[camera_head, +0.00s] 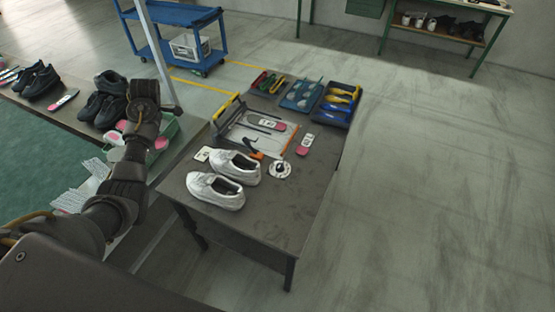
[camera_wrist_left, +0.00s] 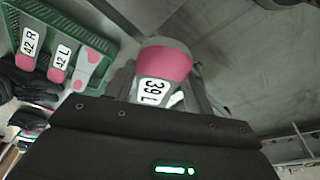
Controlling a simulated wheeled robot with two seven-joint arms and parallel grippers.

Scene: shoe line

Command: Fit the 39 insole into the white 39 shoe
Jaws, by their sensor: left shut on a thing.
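My left gripper (camera_head: 143,100) is high over the gap between the two tables. In the left wrist view it is shut on a grey and pink insole (camera_wrist_left: 165,66) with a white label reading 39 L. The head view does not clearly show this insole. Two white shoes stand side by side on the dark table to the gripper's right: a nearer one (camera_head: 213,191) and a farther one (camera_head: 236,167). Both are upright with their openings up. I cannot read a size on either. My right gripper is not in view.
A green crate (camera_wrist_left: 87,14) holds insoles marked 42 R (camera_wrist_left: 29,44) and 42 L. Black shoes (camera_head: 98,108) stand on the left table.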

